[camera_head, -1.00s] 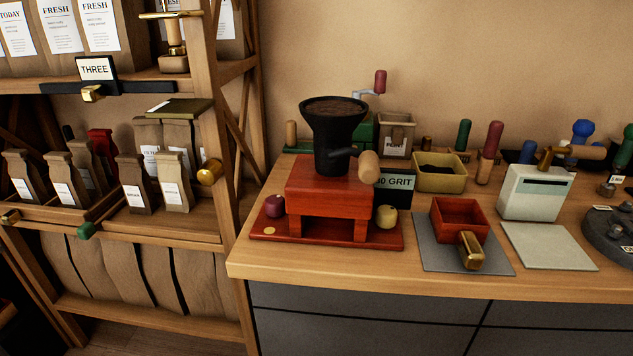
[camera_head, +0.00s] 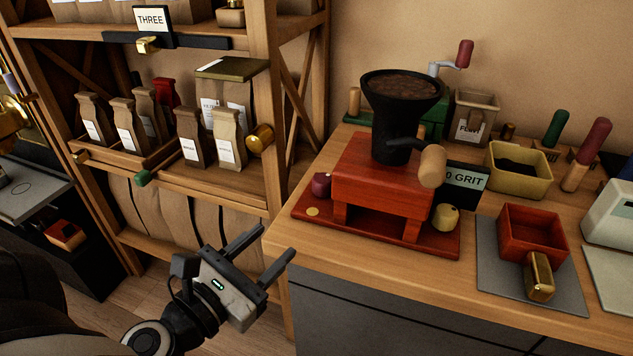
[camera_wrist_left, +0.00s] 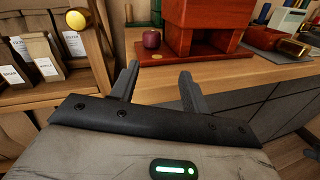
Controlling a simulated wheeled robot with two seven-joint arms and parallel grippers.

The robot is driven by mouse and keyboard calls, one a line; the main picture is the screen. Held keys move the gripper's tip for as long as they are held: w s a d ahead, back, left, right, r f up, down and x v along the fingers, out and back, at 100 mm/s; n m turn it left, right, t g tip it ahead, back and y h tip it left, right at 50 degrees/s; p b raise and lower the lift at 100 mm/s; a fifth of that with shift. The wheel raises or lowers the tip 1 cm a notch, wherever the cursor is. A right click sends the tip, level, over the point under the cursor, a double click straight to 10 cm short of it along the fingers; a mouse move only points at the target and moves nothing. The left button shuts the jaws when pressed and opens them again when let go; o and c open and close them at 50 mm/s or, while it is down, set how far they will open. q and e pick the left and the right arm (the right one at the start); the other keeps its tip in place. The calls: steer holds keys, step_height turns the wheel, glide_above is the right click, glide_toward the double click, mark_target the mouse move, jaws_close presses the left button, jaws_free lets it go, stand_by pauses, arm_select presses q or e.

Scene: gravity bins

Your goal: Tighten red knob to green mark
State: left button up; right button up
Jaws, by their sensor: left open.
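A dark red round knob (camera_head: 321,184) sits at the left side of a red wooden grinder stand (camera_head: 385,185); it also shows in the left wrist view (camera_wrist_left: 152,39). A pale yellow knob (camera_head: 445,217) is at the stand's right side. I cannot make out a green mark on the stand or knob. My left gripper (camera_head: 277,240) is open and empty, in front of the counter's left corner, below and left of the red knob and apart from it. In the left wrist view its fingers (camera_wrist_left: 158,76) point toward the stand. My right gripper is not in view.
A black hopper (camera_head: 402,115) with a wooden-handled crank (camera_head: 432,165) tops the stand. A red drawer box (camera_head: 533,237) lies on a grey mat to the right. A wooden shelf (camera_head: 268,90) with paper bags stands left. The counter edge (camera_head: 370,270) runs in front.

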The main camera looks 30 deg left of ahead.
arm_select(q)
steer(key=n, duration=0.2)
steer(key=p, duration=0.5)
glide_toward(317, 184)
steer(key=shift+n+y, duration=0.4)
steer(key=w+p, duration=0.1)
steer(key=w, duration=0.3)
steer(key=w+p, duration=0.1)
steer(key=w, duration=0.4)
steer(key=shift+w+d+f, duration=0.15)
steer(key=shift+w, duration=0.2)
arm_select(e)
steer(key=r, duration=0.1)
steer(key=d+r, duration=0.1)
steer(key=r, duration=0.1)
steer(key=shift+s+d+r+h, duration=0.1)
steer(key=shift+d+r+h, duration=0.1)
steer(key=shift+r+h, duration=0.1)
arm_select(q)
steer(key=c, duration=0.7)
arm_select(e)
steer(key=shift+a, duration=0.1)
